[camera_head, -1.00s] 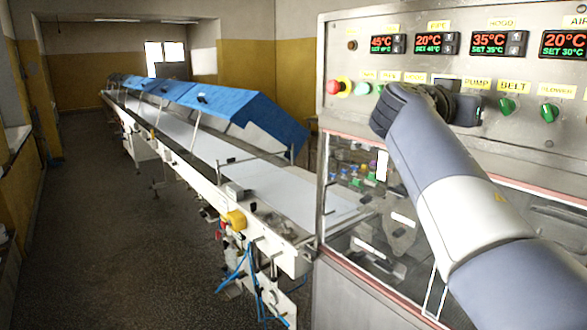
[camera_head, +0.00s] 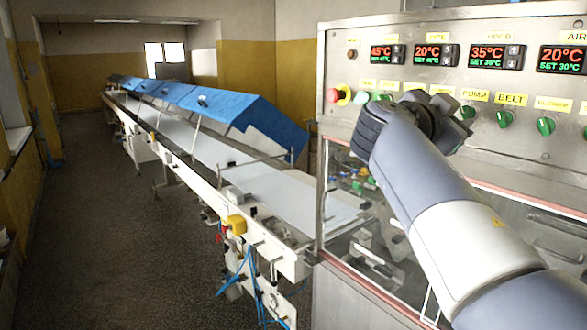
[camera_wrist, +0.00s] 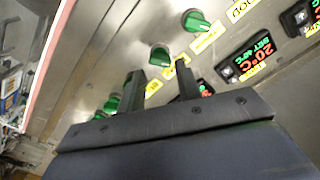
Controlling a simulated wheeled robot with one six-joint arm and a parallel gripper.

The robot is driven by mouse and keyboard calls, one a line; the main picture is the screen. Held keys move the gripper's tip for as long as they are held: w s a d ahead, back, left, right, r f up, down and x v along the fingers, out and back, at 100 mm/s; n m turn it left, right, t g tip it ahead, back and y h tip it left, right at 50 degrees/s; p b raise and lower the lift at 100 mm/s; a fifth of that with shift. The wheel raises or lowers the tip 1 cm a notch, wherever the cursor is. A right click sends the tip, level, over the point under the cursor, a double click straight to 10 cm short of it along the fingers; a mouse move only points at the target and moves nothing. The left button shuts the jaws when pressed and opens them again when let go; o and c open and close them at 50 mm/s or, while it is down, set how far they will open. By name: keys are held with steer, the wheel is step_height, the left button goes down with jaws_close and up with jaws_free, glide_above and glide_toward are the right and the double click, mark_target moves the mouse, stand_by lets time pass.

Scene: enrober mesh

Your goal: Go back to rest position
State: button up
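My gripper (camera_head: 458,124) is in front of the enrober's control panel (camera_head: 545,125) in the head view, close to the green knobs. The dark wrist joint partly hides it there. In the wrist view my gripper (camera_wrist: 158,70) shows two dark fingers with a gap between them and nothing held. Behind the fingers are green knobs, including one near the middle (camera_wrist: 160,56) and one higher up (camera_wrist: 197,21). The picture does not show clearly whether a finger touches a knob. My arm reaches in from the lower right.
Lit temperature displays (camera_head: 497,57) run along the panel top. A red button (camera_head: 332,96) is at its left. Below is a glass-fronted cabinet (camera_head: 350,250). A long conveyor (camera_head: 270,190) with blue covers (camera_head: 235,112) stretches back. The floor (camera_head: 100,230) to the left is clear.

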steer(key=shift+b+v, duration=0.85)
steer(key=shift+v, duration=1.85)
steer(key=shift+f, duration=0.1)
